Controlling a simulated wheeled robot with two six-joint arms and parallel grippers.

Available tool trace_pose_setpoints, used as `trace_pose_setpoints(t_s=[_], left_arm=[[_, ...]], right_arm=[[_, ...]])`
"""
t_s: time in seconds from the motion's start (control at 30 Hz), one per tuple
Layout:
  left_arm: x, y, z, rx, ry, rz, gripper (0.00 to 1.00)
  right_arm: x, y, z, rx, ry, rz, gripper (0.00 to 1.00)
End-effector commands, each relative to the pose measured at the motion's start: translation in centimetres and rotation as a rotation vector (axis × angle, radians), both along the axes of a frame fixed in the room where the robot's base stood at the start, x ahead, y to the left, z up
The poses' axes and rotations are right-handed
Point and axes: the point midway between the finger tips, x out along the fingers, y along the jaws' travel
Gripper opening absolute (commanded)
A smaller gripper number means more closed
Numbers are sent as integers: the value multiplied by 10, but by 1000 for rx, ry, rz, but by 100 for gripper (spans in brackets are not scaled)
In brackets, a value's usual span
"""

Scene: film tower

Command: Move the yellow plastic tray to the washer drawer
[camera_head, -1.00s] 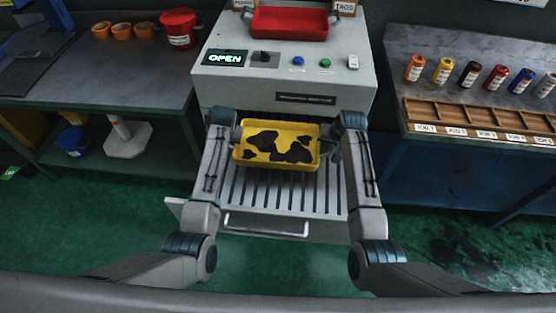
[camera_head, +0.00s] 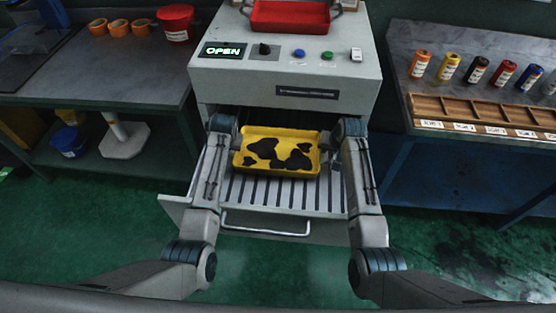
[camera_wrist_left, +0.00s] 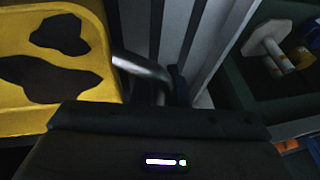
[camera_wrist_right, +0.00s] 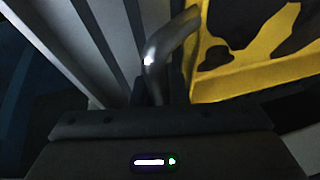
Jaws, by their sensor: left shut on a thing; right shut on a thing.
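The yellow plastic tray (camera_head: 277,170) with dark blotches is over the back part of the open, slatted washer drawer (camera_head: 285,200). I cannot tell whether it touches the slats. My left gripper (camera_head: 232,150) is at the tray's left end, shut on a metal handle, which shows in the left wrist view (camera_wrist_left: 143,70). My right gripper (camera_head: 325,150) is at the right end, shut on the other handle, seen in the right wrist view (camera_wrist_right: 158,55). In the head view both grippers are mostly hidden by my wrists.
The washer housing (camera_head: 285,80), with an "OPEN" display (camera_head: 223,50), rises behind the drawer. A red tray (camera_head: 290,17) sits on top. A bench with a red bucket (camera_head: 177,22) stands left. A bench with bottles and a wooden divided tray (camera_head: 480,112) stands right.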

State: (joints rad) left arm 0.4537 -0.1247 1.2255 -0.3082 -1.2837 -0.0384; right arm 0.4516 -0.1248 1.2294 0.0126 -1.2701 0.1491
Motion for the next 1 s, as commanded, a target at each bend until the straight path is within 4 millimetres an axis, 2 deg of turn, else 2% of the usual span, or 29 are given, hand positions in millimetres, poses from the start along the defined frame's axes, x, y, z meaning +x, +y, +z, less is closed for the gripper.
trace_pose_setpoints(t_s=[0.13,0.17,0.27,0.73,0.87,1.0], left_arm=[[0,1,-11,2,-1,1,0],[0,1,-9,2,0,1,17],[0,1,-8,2,0,1,35],[-1,-1,-4,0,-1,0,35],[-7,-4,10,-2,-3,1,35],[-18,-9,36,-2,-5,0,35]], right_arm=[[0,-1,-12,-2,-2,-1,0],[0,-1,-9,-2,-1,-1,17],[0,-1,-8,-2,0,-1,35],[0,0,-8,0,0,0,35],[0,0,-8,0,0,0,35],[0,0,-8,0,0,0,35]])
